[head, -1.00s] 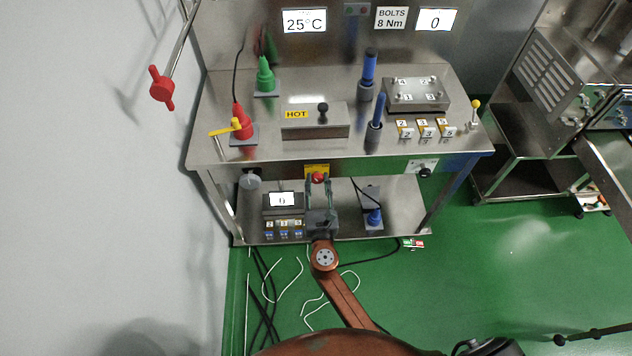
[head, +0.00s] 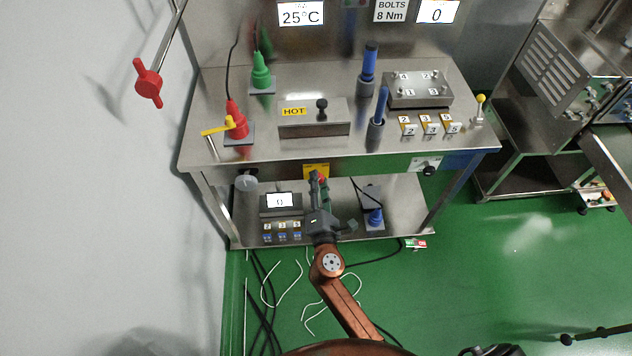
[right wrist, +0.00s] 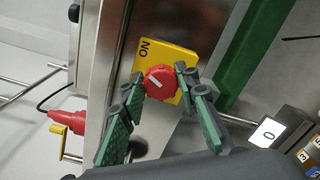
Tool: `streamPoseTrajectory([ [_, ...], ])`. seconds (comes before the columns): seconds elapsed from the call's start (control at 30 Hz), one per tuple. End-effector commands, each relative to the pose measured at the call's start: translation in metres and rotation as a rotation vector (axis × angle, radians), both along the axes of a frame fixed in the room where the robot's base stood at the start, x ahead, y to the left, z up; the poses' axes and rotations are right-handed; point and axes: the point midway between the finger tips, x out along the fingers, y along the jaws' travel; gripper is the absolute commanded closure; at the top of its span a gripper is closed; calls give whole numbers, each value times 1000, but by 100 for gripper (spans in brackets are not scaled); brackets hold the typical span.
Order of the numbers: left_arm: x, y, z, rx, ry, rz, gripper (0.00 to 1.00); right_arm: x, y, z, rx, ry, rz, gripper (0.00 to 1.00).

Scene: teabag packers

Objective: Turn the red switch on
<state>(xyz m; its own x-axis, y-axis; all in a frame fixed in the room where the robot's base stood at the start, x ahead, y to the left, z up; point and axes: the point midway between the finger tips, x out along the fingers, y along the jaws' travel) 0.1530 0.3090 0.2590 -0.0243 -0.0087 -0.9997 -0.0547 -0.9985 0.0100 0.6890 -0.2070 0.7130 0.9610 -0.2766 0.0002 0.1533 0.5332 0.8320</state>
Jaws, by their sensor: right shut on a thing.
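The red switch (right wrist: 161,82) is a round knob with a white pointer mark on a yellow plate (right wrist: 193,60) lettered "ON". The plate also shows in the head view (head: 316,169) on the front edge of the steel bench. My right gripper (right wrist: 162,85) has its two green-padded fingers on either side of the knob and is shut on it. In the head view my right gripper (head: 318,185) reaches up to the plate and hides most of the knob. The white mark runs slantwise, not squarely toward the lettering. My left gripper is not in view.
The steel bench top (head: 235,163) overhangs a lower shelf (head: 340,235) with a display box (head: 280,201) and a blue-tipped tool (head: 375,216). A black-knobbed panel (head: 427,167) is right of the switch. Loose cables lie on the green floor.

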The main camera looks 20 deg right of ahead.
Motion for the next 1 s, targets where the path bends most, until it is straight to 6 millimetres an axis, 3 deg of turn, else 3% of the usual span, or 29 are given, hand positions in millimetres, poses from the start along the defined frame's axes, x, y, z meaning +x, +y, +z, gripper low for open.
streamPoseTrajectory([
  [0.5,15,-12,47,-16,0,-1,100,0,1,-4,291,-81,3,95],
  [1.0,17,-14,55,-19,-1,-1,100,0,1,-2,331,-93,3,95],
])
